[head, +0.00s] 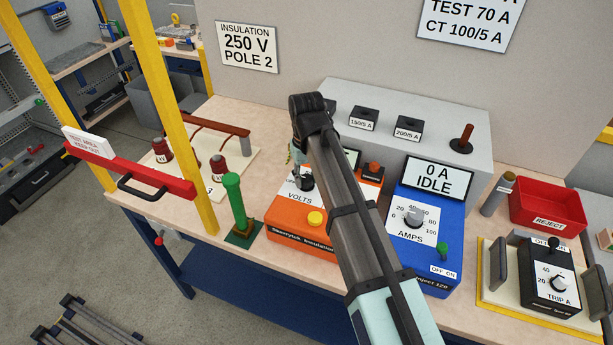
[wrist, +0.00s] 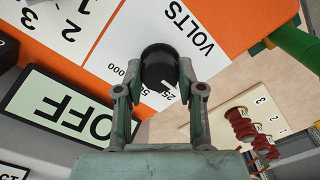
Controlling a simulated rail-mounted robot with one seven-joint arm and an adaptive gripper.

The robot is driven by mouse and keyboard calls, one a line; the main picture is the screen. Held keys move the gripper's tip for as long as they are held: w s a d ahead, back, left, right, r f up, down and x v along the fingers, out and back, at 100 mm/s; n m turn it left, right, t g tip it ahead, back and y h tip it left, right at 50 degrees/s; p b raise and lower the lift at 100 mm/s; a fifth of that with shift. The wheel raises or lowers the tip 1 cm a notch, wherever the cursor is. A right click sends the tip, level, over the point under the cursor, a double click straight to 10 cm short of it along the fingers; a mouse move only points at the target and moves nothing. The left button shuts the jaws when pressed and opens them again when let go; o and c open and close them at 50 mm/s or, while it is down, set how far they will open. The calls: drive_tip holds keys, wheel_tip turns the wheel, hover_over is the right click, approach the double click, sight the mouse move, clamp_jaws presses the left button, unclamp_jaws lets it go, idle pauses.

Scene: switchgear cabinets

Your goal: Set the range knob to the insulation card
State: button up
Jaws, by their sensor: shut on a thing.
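The insulation card (head: 247,46) on the back wall reads 250 V, POLE 2. The orange insulation tester (head: 285,217) stands on the bench below it. Its black range knob (head: 304,181) sits on a white VOLTS dial. In the wrist view my gripper (wrist: 163,75) is shut on the range knob (wrist: 158,62), one finger on each side. A white mark on the knob is beside a partly hidden label starting "25". The tester's display (wrist: 70,105) reads OFF. In the head view my arm hides part of the tester.
The blue injection unit (head: 420,235) with an AMPS knob is right of my arm. A green post (head: 236,200) and a board with red-brown terminals (head: 218,168) are left. A yellow frame with a red barrier (head: 130,170) stands at the front left. A red REJECT bin (head: 548,204) is far right.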

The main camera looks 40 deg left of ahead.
sight(306, 178)
drive_tip(key=shift+m, duration=0.4)
drive_tip(key=m, duration=0.2)
drive_tip(key=shift+m, duration=2.4)
drive_tip(key=o, duration=1.1)
drive_tip(key=shift+o, duration=0.2)
drive_tip(key=shift+r, duration=0.1)
wheel_tip(306, 178, up, 12)
